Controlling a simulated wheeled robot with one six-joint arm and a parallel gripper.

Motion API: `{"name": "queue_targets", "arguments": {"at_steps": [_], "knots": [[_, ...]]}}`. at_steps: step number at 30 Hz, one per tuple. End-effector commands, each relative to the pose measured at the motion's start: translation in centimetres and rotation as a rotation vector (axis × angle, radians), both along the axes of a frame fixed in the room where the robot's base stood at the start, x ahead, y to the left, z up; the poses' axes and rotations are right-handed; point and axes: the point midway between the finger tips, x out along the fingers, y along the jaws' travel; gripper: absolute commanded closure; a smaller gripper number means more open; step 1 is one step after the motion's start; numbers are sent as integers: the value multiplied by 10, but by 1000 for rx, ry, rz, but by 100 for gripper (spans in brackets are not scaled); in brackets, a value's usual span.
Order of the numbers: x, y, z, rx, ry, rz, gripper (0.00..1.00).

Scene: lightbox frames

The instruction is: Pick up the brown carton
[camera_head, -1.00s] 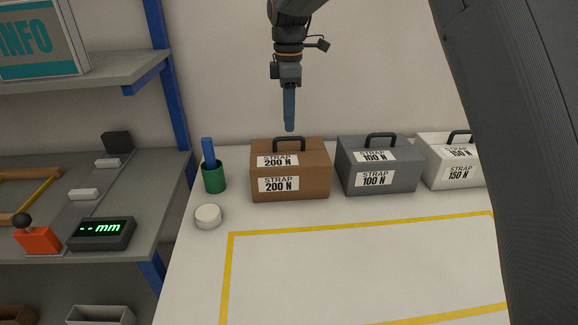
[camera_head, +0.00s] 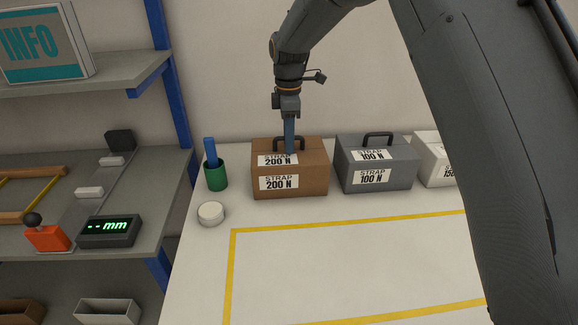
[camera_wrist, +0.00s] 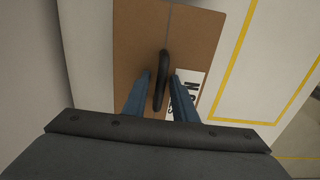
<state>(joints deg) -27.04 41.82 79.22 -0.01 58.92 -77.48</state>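The brown carton (camera_head: 306,184), with two white labels reading STRAP 200 N, stands on the white table near the back wall. It has a black handle (camera_wrist: 163,66) on its top. My gripper (camera_head: 289,150) points down at the carton's top, in front of the wall. In the wrist view my gripper (camera_wrist: 160,82) has its two blue fingers apart, one on each side of the black handle. A gap shows between the handle and the fingers, so it is open. In the head view the fingers hide part of the handle and upper label.
A grey carton (camera_head: 402,181) marked 100 N stands close to the right, with a white carton (camera_head: 428,170) beyond it, partly hidden by my arm. A green cup (camera_head: 216,177) and a white round puck (camera_head: 211,213) are to the left. A yellow-outlined area (camera_head: 350,262) in front is empty.

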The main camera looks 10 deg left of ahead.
Motion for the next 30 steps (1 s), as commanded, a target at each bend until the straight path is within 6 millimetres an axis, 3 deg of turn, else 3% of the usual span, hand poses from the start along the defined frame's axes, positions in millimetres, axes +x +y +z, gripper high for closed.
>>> {"name": "queue_targets", "arguments": {"at_steps": [1,4,30], "knots": [[0,0,0,0,0,0,84],[0,0,0,0,0,0,100],[0,1,1,0,-1,0,100]]}}
